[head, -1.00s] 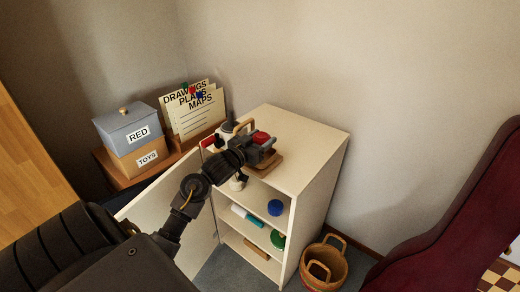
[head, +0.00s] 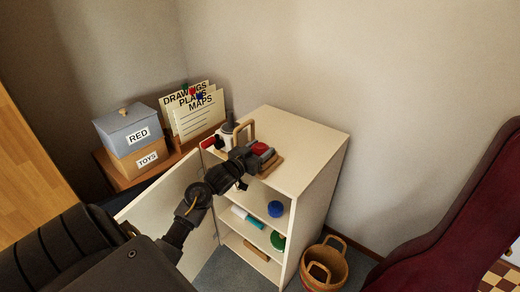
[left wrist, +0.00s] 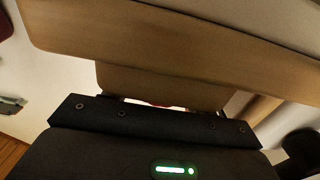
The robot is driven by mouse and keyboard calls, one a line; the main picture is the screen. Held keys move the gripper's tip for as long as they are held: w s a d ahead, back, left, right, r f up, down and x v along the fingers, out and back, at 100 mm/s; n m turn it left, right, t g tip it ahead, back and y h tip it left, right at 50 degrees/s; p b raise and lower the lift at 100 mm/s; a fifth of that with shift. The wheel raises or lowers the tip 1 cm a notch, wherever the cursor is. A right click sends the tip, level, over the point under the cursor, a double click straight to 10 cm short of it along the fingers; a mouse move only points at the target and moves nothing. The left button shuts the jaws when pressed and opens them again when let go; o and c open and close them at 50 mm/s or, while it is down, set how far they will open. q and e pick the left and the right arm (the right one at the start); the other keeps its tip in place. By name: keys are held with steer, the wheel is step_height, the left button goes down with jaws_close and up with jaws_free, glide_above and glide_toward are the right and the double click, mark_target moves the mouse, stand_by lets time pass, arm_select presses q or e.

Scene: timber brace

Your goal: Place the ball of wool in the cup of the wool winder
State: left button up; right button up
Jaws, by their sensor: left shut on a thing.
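My left gripper (head: 258,155) is at the front of the cabinet top, shut on a red rounded thing (head: 261,148) that looks like the ball of wool. Only a thin red sliver (left wrist: 155,103) of it shows in the left wrist view. The wooden wool winder (head: 246,129) stands on the cabinet top right by the gripper, with an upright frame and a base board (head: 272,166). Its cup is hidden or too small to tell. In the left wrist view wooden parts (left wrist: 170,35) lie very close across the jaws. My right gripper is out of view.
The cabinet top (head: 300,150) is clear to the right. Its door (head: 175,200) stands open; a blue thing (head: 275,208) and a green thing (head: 278,240) are on the shelves. Boxes (head: 128,130) and card files (head: 195,110) stand left, a basket (head: 325,265) on the floor.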

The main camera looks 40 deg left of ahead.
arm_select(q)
steer(key=o, duration=1)
steer(key=shift+r, duration=0.15)
steer(key=shift+s, duration=0.35)
steer(key=s, duration=1.1)
steer(key=shift+s, duration=0.15)
steer(key=shift+d+r, duration=0.1)
steer(key=shift+d, duration=0.05)
